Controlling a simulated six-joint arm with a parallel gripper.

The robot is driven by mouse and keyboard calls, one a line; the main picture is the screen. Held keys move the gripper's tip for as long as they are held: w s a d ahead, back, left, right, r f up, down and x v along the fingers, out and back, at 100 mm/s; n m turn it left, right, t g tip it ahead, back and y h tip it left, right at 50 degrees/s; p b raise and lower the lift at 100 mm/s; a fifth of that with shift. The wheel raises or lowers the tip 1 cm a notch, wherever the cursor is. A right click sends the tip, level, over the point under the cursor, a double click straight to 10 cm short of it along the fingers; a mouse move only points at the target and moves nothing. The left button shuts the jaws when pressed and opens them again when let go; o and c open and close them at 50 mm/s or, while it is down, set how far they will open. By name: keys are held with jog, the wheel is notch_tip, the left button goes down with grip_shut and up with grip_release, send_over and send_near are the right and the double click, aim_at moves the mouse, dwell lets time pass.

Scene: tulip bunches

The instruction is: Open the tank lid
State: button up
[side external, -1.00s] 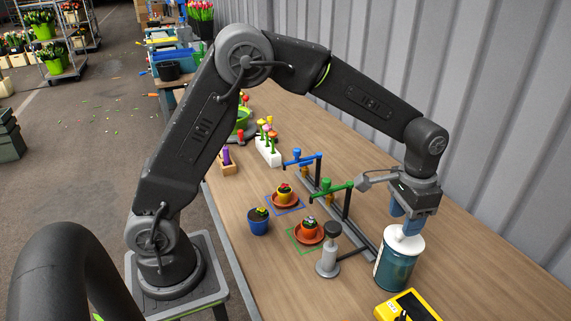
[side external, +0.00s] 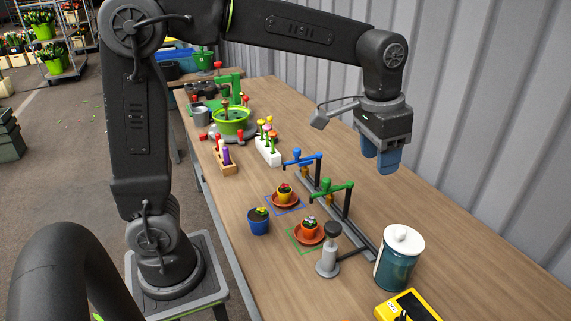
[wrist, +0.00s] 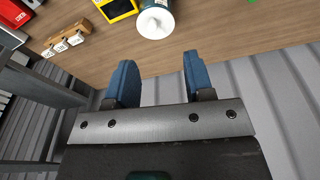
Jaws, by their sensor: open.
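The tank (side external: 395,267) is a teal cylinder near the front right of the bench. Its white lid (side external: 404,240) with a round knob sits on top, and the tank looks covered. My gripper (side external: 387,166) is open and empty, with blue fingers, well above the bench and farther back than the tank. In the wrist view the lid (wrist: 155,22) shows at the top, beyond the open fingers of my gripper (wrist: 158,75) and apart from them.
A grey pump with a black knob (side external: 330,253) stands left of the tank. A yellow device (side external: 408,306) lies in front. Green (side external: 331,188) and blue (side external: 302,158) taps stand on a rail behind, near potted plants. A corrugated wall (side external: 480,120) borders the bench's right side.

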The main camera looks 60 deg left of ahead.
jog(key=s+a+f+n+t, duration=0.1)
jog(key=s+a+t, duration=0.2)
jog(key=s, duration=1.2)
jog(key=shift+s+a+n, duration=0.2)
jog(key=shift+a+n, duration=0.2)
jog(key=shift+a, duration=0.6)
jog(key=shift+f, duration=0.1)
jog(key=m+g, duration=0.3)
jog(key=g, duration=0.2)
send_over(402, 230)
notch_tip(402, 230, down, 3)
notch_tip(402, 230, down, 14)
jog(key=shift+r, duration=0.1)
jog(key=shift+c, duration=0.4)
